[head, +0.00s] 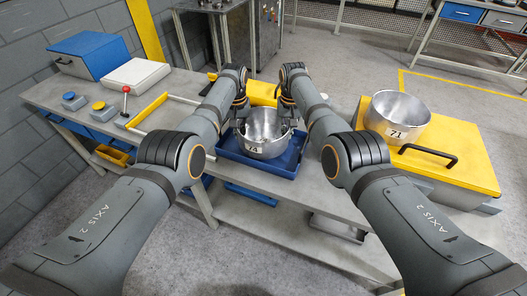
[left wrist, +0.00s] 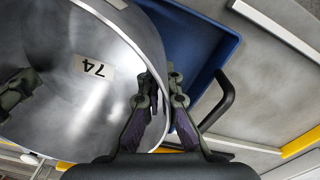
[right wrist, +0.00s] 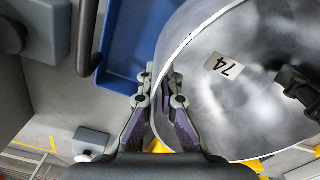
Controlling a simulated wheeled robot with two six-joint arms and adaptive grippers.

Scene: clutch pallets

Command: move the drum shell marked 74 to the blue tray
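The drum shell marked 74 (head: 264,146) is an open silver metal cylinder, upright over the blue tray (head: 228,150) in the middle of the bench. I cannot tell whether its base touches the tray floor. My left gripper (head: 239,126) is shut on the left side of its rim, one finger inside and one outside, as the left wrist view (left wrist: 162,78) shows. My right gripper (head: 288,124) is shut the same way on the right side, as the right wrist view (right wrist: 160,76) shows.
A second drum shell marked 71 (head: 399,112) stands on a yellow pallet (head: 465,150) with a black handle at the right. A blue box (head: 88,54), a white block (head: 136,74), buttons and a red-knobbed lever (head: 126,90) occupy the bench's left part. A yellow object (head: 262,89) lies behind the tray.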

